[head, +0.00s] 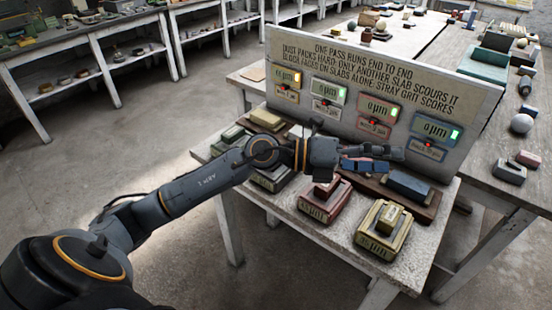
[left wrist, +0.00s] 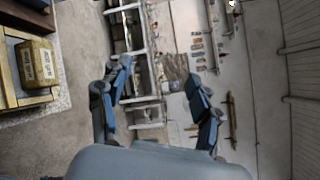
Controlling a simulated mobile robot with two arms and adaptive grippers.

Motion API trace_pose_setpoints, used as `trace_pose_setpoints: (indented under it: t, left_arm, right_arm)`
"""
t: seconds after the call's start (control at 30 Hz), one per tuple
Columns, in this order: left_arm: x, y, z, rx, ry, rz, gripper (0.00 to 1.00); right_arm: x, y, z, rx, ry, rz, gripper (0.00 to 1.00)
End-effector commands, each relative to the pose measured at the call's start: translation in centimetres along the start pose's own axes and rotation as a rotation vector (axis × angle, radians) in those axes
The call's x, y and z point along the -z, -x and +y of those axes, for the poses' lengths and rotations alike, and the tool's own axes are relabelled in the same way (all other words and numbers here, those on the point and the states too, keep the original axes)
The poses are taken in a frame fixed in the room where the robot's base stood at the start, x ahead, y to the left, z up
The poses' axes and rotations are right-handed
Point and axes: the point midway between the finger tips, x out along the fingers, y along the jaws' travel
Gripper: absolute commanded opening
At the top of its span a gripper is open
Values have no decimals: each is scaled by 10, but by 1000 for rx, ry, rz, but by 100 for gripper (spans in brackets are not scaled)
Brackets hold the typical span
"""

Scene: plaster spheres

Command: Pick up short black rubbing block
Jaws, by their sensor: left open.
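My left gripper (head: 388,158) is stretched over the table in front of the upright board, its fingers apart and empty. In the left wrist view the open fingers (left wrist: 158,78) show with nothing between them. A dark slab-like block (head: 272,180) sits on the table at the left, partly hidden by my forearm. I cannot tell for sure which piece is the short black rubbing block. A maroon slab (head: 324,205) with a smaller block on it stands below the gripper. An olive slab (head: 380,232) with a small yellowish block (head: 388,217) stands at the front. My right gripper is not seen.
The lettered board (head: 375,75) with several small displays stands behind the blocks. A blue block (head: 408,185) lies on a brown board at the right. Green blocks (head: 232,134) are at the left. The table's front edge (head: 330,255) is bare.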

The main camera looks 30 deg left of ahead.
Motion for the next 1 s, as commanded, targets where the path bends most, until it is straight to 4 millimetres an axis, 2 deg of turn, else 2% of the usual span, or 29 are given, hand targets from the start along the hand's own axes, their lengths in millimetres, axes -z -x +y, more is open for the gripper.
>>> trace_pose_setpoints:
  t: [0.07, 0.13, 0.23, 0.3, 0.4, 0.5, 0.63, 1.0]
  left_arm:
    - [-6, 15, 31, -190, -148, 143, 64]
    - [-17, 42, 64, -386, -244, 254, 64]
    - [-46, 97, 104, -684, -327, 366, 64]
    - [-68, 140, 120, -878, -348, 412, 64]
    - [-95, 195, 130, -1097, -345, 443, 64]
    - [-110, 231, 131, -1234, -326, 452, 64]
    - [-115, 248, 136, -1301, -309, 458, 64]
    - [-105, 234, 199, -1297, -308, 461, 64]
  right_arm:
    - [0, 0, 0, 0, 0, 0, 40]
    - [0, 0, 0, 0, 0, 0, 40]
    - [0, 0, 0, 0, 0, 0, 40]
    - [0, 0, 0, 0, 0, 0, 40]
    - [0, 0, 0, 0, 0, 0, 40]
    - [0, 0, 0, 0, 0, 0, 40]
    - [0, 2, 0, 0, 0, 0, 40]
    - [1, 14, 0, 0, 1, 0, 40]
